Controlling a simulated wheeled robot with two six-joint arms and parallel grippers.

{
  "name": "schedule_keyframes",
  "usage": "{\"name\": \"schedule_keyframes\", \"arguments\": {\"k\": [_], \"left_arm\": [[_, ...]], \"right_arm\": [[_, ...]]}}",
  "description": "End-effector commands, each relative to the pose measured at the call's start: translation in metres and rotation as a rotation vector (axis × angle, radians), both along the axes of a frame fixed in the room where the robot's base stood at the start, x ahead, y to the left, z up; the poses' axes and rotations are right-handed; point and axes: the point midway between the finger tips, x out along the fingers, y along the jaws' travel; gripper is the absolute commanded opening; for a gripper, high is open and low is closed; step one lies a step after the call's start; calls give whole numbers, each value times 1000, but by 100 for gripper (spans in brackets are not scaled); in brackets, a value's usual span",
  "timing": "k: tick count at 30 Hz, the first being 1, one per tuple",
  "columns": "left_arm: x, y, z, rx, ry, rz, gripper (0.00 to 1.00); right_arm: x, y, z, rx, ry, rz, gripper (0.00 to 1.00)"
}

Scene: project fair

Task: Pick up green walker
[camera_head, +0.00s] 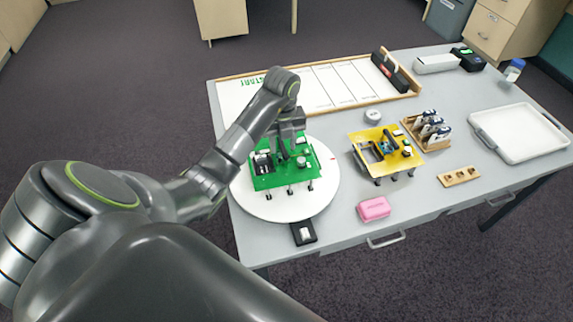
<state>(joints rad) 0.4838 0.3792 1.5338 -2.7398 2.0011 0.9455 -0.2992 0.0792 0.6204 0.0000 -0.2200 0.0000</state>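The green walker (262,181) is a flat green plate with small parts on top and short dark legs. It stands on a round white disc (305,205) at the left of the grey table. My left arm reaches in from the left, and my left gripper (291,150) points down over the middle of the green walker. The fingers are small and dark here, so I cannot tell whether they are open or touch the walker. My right gripper is not in view.
A yellow walker (372,166) stands to the right. A white board (340,86) lies behind. A black piece (302,238) sits at the disc's front.

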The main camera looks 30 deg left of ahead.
Motion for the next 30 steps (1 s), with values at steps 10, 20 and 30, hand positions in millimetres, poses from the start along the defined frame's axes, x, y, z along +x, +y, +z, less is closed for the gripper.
{"name": "schedule_keyframes", "arguments": {"k": [10,20,30], "left_arm": [[-1,0,-18,-1,3,1,38],[-1,0,-18,-1,3,1,0],[0,0,-16,0,0,0,0]], "right_arm": [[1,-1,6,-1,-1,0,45],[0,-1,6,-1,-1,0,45],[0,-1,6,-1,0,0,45]]}}
